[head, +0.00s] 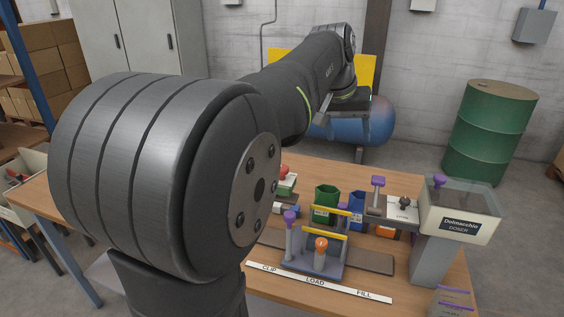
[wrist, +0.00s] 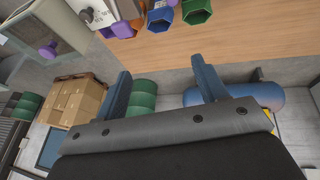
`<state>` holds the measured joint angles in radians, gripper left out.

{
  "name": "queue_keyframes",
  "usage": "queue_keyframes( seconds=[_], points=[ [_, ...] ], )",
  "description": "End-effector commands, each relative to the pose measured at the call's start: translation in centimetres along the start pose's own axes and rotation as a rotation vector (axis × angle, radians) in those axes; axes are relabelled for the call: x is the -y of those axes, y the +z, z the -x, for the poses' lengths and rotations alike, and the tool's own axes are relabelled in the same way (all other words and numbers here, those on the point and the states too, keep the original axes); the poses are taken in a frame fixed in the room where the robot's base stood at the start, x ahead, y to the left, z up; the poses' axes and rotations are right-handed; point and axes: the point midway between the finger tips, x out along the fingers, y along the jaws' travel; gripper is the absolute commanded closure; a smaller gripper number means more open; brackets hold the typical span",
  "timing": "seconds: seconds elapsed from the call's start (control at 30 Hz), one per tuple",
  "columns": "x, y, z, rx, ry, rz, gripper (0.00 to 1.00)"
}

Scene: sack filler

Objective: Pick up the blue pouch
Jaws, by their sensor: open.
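The blue pouch (head: 357,211) stands upright on the table, right of the green pouch (head: 325,204), partly hidden by the fixture in front. In the wrist view the blue pouch (wrist: 160,19) shows its open top near the upper edge, beside the green pouch (wrist: 197,11). My gripper (wrist: 162,80) is open, its two blue-grey fingers apart with nothing between them. In the head view it is small and partly hidden at the end of my arm, behind and above the pouches. It touches no pouch.
The doser (head: 460,208) stands at the table's right. A fixture with yellow bars (head: 325,238) and an orange knob (head: 321,244) sits in front of the pouches. A blue tank (head: 378,120) and green drum (head: 490,130) stand behind.

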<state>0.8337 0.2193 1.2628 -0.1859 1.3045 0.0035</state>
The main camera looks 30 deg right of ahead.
Motion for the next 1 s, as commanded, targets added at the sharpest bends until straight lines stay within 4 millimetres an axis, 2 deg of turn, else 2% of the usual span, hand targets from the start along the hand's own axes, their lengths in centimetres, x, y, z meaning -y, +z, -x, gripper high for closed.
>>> queue_keyframes(
  seconds=[0.23, 0.37, 0.7, 1.0],
  points=[
    [0.1, -0.2, -0.3, 0.006, 0.003, -0.021, 0.35],
    [0.3, -1.1, -1.4, 0.036, 0.019, -0.143, 0.35],
    [1.6, -5.0, -7.3, 0.134, 0.170, -0.768, 0.35],
    [2.9, -7.1, -12.3, 0.129, 0.344, -1.271, 0.35]
  ],
)
